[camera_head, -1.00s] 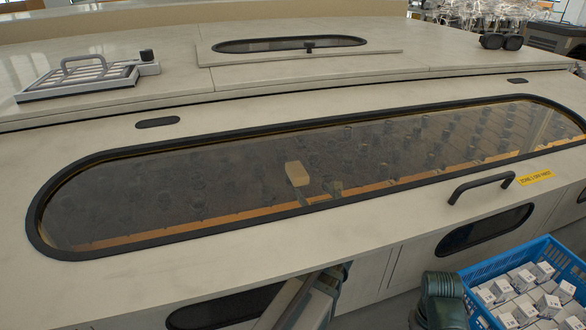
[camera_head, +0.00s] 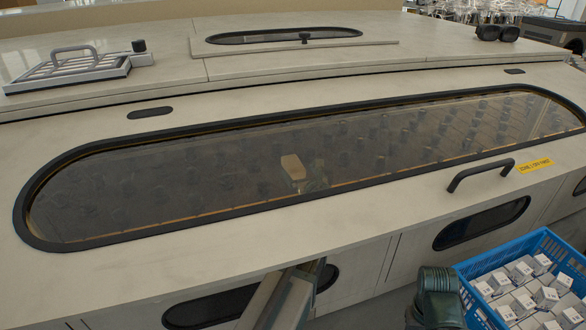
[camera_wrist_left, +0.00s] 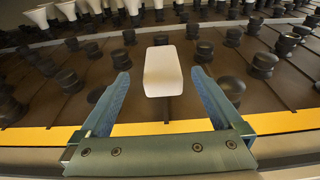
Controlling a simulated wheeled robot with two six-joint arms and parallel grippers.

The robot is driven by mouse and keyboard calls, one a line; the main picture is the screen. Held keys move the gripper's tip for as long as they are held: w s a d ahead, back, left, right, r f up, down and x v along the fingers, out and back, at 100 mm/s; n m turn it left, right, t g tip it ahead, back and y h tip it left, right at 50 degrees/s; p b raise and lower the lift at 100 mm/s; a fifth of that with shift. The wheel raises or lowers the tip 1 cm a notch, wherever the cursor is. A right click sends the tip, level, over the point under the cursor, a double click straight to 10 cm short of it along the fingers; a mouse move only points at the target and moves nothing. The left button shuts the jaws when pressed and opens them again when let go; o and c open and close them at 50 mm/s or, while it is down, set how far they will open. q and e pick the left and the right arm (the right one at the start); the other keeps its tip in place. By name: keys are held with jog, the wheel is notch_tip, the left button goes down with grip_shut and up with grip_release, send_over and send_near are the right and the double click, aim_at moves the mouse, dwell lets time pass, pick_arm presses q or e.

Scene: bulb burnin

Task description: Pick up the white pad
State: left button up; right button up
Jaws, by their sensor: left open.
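The white pad (camera_head: 292,167) shows as a pale block through the dark glass of the long window. It also shows in the left wrist view (camera_wrist_left: 163,72), in front of and partly between the fingertips, with a gap on each side. My left gripper (camera_wrist_left: 161,84) is open and empty, its two blue fingers spread around the pad's near part. In the head view the left gripper (camera_head: 314,182) is only dimly seen through the glass beside the pad. My right gripper is not in view.
Rows of dark sockets (camera_wrist_left: 262,64) flank the pad, and pale bulbs (camera_wrist_left: 90,8) stand behind at left. A yellow strip (camera_wrist_left: 270,122) runs along the near edge. A black handle (camera_head: 480,174) and a blue crate (camera_head: 535,238) of boxes are at right.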

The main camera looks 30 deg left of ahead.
pick_arm(q)
jog(key=b+x, duration=0.1)
jog(key=x, duration=0.4)
jog(key=shift+w, duration=0.2)
jog(key=shift+d, duration=0.1)
jog(key=c, duration=1.4)
jog(key=shift+o, duration=0.2)
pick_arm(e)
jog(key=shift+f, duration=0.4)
pick_arm(q)
jog(key=shift+r+p, duration=0.25)
jog(key=shift+p, duration=0.05)
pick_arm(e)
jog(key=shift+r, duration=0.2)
